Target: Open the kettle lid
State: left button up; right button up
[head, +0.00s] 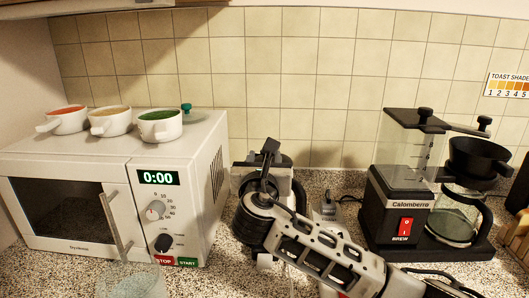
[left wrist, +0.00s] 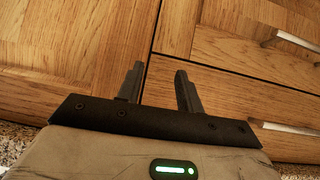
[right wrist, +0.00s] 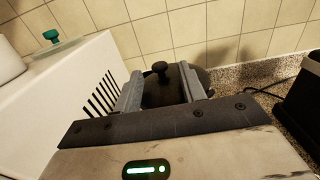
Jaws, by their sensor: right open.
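The kettle is mostly hidden behind my right gripper and arm in the head view. In the right wrist view its dark lid (right wrist: 163,92) with a round black knob (right wrist: 160,67) shows between the fingers. My right gripper (right wrist: 161,84) is open, with one finger on each side of the knob in the picture. I cannot tell whether the fingers touch the lid. In the head view my right gripper (head: 268,162) is between the microwave and the coffee maker. My left gripper (left wrist: 159,83) is open and empty, facing wooden cabinet fronts; it is not seen in the head view.
A white microwave (head: 120,160) stands left, with bowls (head: 110,122) and a green-knobbed item (head: 186,108) on top. A coffee maker (head: 405,205) stands right. A tiled wall (head: 300,90) closes the back. A clear vessel (head: 130,280) is at the front left.

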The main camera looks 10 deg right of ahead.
jog(key=shift+x, duration=1.1)
pick_arm(q)
jog(key=shift+w+a+r, duration=0.1)
jog(key=shift+w+r, duration=0.05)
jog(key=shift+w, duration=0.05)
